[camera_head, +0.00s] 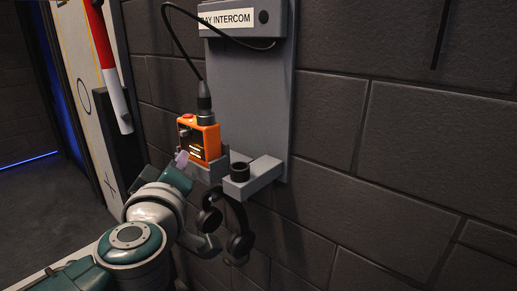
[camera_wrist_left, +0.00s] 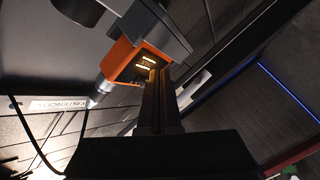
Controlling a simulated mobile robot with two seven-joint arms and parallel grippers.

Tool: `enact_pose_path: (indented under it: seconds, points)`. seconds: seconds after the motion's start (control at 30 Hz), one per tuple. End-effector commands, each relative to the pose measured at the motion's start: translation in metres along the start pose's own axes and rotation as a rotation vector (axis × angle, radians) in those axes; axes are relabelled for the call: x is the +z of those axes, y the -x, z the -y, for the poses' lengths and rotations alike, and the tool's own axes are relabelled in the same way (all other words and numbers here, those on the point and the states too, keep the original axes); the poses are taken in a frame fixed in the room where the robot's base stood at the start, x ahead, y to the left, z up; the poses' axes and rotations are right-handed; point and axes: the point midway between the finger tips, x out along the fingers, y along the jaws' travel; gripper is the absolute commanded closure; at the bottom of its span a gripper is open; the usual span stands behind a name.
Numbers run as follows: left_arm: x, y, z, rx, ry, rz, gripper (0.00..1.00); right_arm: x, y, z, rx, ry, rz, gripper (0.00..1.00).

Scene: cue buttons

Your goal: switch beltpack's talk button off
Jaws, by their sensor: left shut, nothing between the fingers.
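The orange beltpack (camera_head: 208,141) sits upright in a grey holder on the wall panel, a cable plugged into its top. A red button (camera_head: 188,116) shows on its top, and pale lit bars show on its dark face. Which control is the talk button, I cannot tell. My left gripper (camera_head: 181,159) is shut and empty, its tip close to the beltpack's lower left side; contact cannot be told. In the left wrist view the beltpack (camera_wrist_left: 122,62) is tilted, partly behind my dark fingers (camera_wrist_left: 153,100). My right gripper is not in view.
A grey panel (camera_head: 240,95) carries an intercom box (camera_head: 265,34) with a label. A grey bracket (camera_head: 262,175) with a dark cup stands right of the beltpack, with a black headset (camera_head: 240,243) hanging below. A red and white pole (camera_head: 108,60) stands at left.

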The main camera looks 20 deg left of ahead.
Motion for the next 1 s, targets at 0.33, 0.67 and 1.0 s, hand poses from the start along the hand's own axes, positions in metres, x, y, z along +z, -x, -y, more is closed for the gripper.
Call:
enact_pose_path:
  seconds: [0.33,0.67,1.0]
  points:
    - [0.0043,-0.0057,-0.0041,0.0,0.0,0.001,1.0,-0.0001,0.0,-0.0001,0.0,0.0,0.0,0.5]
    - [0.0047,-0.0063,-0.0046,0.0,0.0,0.0,1.0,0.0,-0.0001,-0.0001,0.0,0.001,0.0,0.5]
    - [0.0057,-0.0081,-0.006,0.0,0.001,0.0,1.0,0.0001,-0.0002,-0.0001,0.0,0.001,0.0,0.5]
